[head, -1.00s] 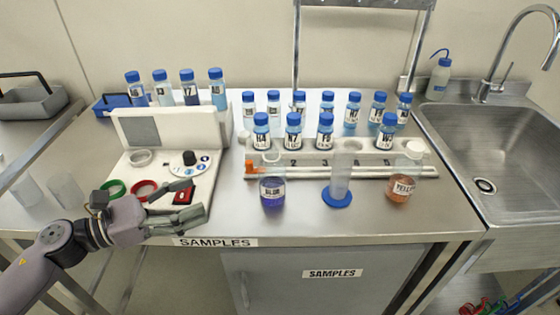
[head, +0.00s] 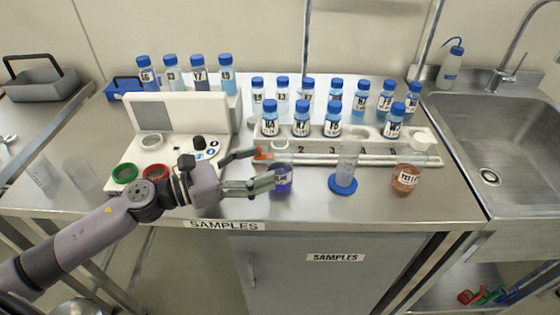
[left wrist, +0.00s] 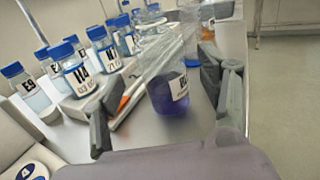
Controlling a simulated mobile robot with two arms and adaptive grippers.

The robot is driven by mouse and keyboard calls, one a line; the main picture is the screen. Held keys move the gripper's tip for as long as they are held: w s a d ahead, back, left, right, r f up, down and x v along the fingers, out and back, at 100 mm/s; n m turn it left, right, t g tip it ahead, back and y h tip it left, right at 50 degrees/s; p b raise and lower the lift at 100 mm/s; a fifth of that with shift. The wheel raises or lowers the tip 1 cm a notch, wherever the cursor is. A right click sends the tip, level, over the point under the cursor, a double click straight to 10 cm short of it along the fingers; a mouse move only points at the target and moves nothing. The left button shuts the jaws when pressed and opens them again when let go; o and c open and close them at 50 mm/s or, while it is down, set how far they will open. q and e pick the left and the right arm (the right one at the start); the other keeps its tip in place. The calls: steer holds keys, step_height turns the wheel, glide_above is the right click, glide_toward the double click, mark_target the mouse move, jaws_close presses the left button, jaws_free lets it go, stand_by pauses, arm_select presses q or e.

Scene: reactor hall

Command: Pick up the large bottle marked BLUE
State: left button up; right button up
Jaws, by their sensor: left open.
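The large bottle marked BLUE (head: 284,179) stands upright on the bench, clear glass with dark blue-violet liquid and a white label. My left gripper (head: 263,167) is open and empty just left of it in the head view. One finger overlaps the bottle's left side and hides part of its label there. In the left wrist view the bottle (left wrist: 168,97) appears ahead between the two spread fingers (left wrist: 165,108), with a gap on each side. I cannot tell whether either finger touches it. My right gripper is not in view.
A rack (head: 375,146) of blue-capped vials stands behind the bottle. A clear cylinder on a blue base (head: 342,183) is to its right, then the orange YELLOW bottle (head: 406,178). A white device (head: 182,122) is at left. The bench's front edge is close.

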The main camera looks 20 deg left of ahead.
mark_target(268, 163)
arm_select(q)
steer(key=p+x, duration=0.2)
steer(key=x, duration=0.3)
steer(key=shift+r, duration=0.15)
steer(key=shift+w+d, duration=0.2)
steer(key=shift+d, duration=0.05)
steer(key=shift+c, duration=0.4)
steer(key=c, duration=1.2)
